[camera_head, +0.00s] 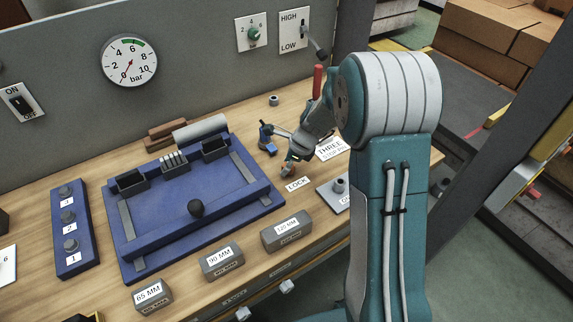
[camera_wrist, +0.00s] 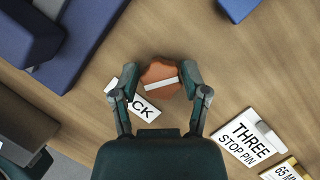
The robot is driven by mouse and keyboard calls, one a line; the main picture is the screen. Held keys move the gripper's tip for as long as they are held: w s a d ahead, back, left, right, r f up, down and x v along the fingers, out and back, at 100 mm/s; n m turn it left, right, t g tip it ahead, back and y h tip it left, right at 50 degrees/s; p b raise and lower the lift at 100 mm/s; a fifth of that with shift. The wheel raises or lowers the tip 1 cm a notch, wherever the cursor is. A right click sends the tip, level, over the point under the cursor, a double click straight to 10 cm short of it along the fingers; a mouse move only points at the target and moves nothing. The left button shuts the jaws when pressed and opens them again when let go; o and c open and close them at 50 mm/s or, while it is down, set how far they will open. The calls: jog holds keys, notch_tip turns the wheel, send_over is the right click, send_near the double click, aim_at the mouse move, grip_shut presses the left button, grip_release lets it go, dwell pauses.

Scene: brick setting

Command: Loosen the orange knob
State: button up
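The orange knob (camera_wrist: 159,76) is a many-sided orange piece with a white bar across its top, tilted slightly up to the right. It sits on the wooden bench beside the LOCK label (camera_wrist: 145,107), which is partly covered by my finger and the knob. My gripper (camera_wrist: 160,73) points down with one finger on each side of the knob. The fingers lie very close to its edges; I cannot tell whether they press on it.
A blue fixture board (camera_head: 190,252) lies to the left, with a small blue clamp (camera_head: 266,138) near my gripper. The THREE STOP PIN label (camera_wrist: 246,140) lies to the right. Grey blocks (camera_head: 286,231) stand along the bench front. Bare wood surrounds the knob above and right.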

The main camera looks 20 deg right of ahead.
jog(key=shift+d, duration=0.25)
jog(key=shift+c, duration=1.3)
jog(key=shift+s+d, duration=0.1)
jog(key=shift+d, duration=0.05)
jog(key=shift+f, duration=0.1)
jog(key=n+g, duration=0.1)
jog(key=n, duration=0.2)
jog(key=n+g, duration=0.1)
jog(key=n, duration=0.1)
jog(key=shift+n+y, duration=0.3)
jog(key=shift+n, duration=0.1)
jog(key=n+g, duration=0.1)
jog(key=n, duration=0.1)
jog(key=n+g, duration=0.1)
jog(key=n, duration=0.2)
jog(key=shift+w, duration=0.2)
jog(key=n+g+h, duration=0.1)
jog(key=n, duration=0.2)
jog(key=n+h, duration=0.1)
jog(key=n, duration=0.2)
jog(key=shift+w+n+g, duration=0.1)
jog(key=shift+n+g, duration=0.3)
jog(key=n+h, duration=0.1)
jog(key=n, duration=0.1)
jog(key=n+h, duration=0.1)
jog(key=n, duration=0.2)
jog(key=shift+w+a+g, duration=0.1)
jog(key=shift+a+g, duration=0.1)
jog(key=shift+g, duration=0.1)
jog(key=shift+n, duration=0.4)
